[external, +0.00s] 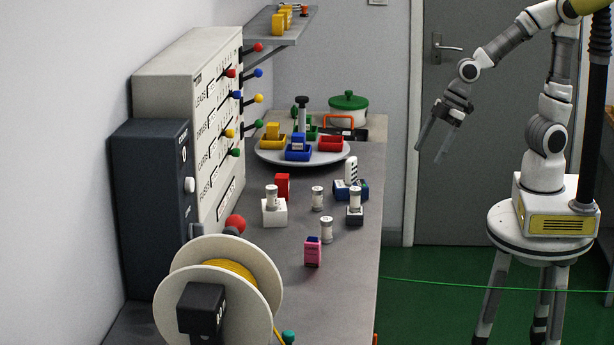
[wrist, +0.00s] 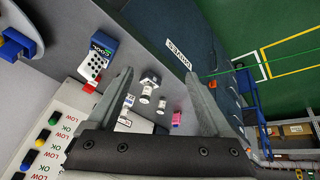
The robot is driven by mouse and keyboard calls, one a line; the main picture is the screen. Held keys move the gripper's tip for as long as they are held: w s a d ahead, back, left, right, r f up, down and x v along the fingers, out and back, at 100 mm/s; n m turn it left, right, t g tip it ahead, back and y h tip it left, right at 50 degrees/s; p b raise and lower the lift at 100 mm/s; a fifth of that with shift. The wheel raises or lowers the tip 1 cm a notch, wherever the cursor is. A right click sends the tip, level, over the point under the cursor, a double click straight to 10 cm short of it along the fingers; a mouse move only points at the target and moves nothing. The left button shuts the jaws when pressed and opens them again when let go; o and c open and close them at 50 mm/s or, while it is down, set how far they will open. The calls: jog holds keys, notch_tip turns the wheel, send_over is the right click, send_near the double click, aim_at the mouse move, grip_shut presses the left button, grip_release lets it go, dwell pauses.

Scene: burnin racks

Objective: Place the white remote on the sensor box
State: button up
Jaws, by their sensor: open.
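The white remote (external: 351,168) with dark buttons stands upright in or against a blue block on the bench. In the wrist view the remote (wrist: 94,68) shows beside the blue block marked COOL (wrist: 103,44). I cannot tell which block is the sensor box; no label that I can read names it. Candidates on the bench are a white block (external: 274,216), a dark block (external: 355,219), a pink block (external: 312,253) and a red block (external: 282,186). My gripper (external: 430,150) is open and empty, in the air right of the bench; its fingers (wrist: 158,76) are wide apart.
Small metal-capped cylinders (external: 317,198) stand among the blocks. A round tray (external: 268,156) with coloured bins is behind. A cable reel (external: 175,275) and lever panel (external: 190,75) line the left. A shelf (external: 270,25) overhangs the back. Bare bench (external: 345,285) lies in front.

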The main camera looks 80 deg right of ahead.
jog(key=s+d+r+m+h, duration=0.1)
jog(key=s+d+r+m, duration=0.2)
jog(key=s+r+m, duration=0.5)
notch_tip(320, 180, up, 2)
jog(key=shift+s+d+m+t+h, duration=0.15)
jog(key=shift+s+m+t+h, duration=0.2)
jog(key=shift+s, duration=0.65)
